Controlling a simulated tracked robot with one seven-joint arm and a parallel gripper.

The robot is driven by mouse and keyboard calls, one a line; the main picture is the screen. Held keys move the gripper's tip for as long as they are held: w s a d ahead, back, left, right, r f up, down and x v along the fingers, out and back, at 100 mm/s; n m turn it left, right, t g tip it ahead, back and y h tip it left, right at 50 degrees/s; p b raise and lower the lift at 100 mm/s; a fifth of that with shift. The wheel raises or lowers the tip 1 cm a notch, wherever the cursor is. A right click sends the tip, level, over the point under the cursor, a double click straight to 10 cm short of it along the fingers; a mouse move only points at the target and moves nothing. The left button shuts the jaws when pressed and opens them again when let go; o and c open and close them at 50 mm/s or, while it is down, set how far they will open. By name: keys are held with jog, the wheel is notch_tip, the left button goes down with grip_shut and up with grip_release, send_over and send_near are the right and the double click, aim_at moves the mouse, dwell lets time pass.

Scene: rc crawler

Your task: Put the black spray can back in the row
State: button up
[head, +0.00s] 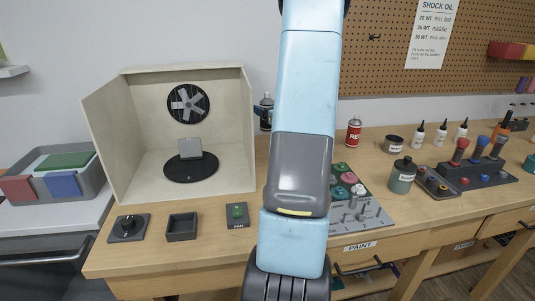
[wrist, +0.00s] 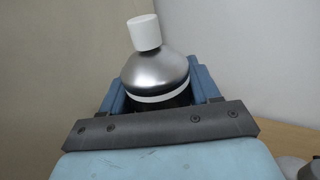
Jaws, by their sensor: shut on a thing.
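The black spray can (wrist: 160,74) fills the middle of the wrist view, showing a white nozzle cap, a silver dome, a pale ring and a strip of dark body. My gripper (wrist: 160,92) has its blue fingers on both sides of it, shut on the can. In the head view the can (head: 266,101) shows upright just right of the spray booth, partly covered by my arm. A red spray can (head: 353,134) stands at the back of the bench, right of my arm.
The open spray booth (head: 103,140) is close on the can's left, with a turntable (head: 190,170) inside. A dark jar (head: 401,178), white bottles (head: 441,133) and a tool rack (head: 480,172) stand on the right. The wall is behind. Bench between my arm and the red can looks clear.

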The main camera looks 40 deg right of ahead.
jog(key=shift+s+d, duration=0.35)
jog(key=shift+d, duration=0.25)
jog(key=shift+f, duration=5)
jog(key=o, duration=1.2)
jog(key=shift+f, duration=0.1)
jog(key=shift+c, duration=0.2)
jog(key=s, duration=1.2)
jog(key=shift+a, duration=0.35)
